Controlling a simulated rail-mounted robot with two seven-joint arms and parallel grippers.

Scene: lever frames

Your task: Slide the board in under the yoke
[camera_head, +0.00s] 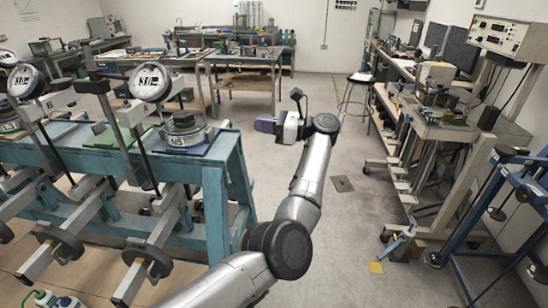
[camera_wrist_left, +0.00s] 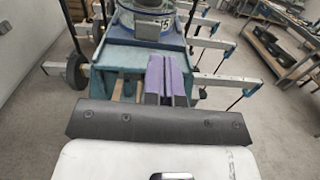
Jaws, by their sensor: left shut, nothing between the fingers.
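My left gripper (camera_head: 266,125) has purple fingers and is shut and empty. It is in the air right of the teal bench (camera_head: 212,178), apart from it. In the left wrist view its closed fingers (camera_wrist_left: 168,70) point at the bench end. A round grey device (camera_head: 184,132) with a label stands on a blue flat board (camera_head: 196,151) at that end; the device also shows in the wrist view (camera_wrist_left: 152,18). A green flat board (camera_head: 122,137) lies further left by the lever frames. I cannot tell which part is the yoke. My right gripper is not in view.
Lever arms with round dials (camera_head: 150,82) and dark weights (camera_head: 146,258) stick out from the bench front. A stool (camera_head: 356,95) and a cluttered side bench (camera_head: 445,125) stand to the right. The floor between is mostly clear.

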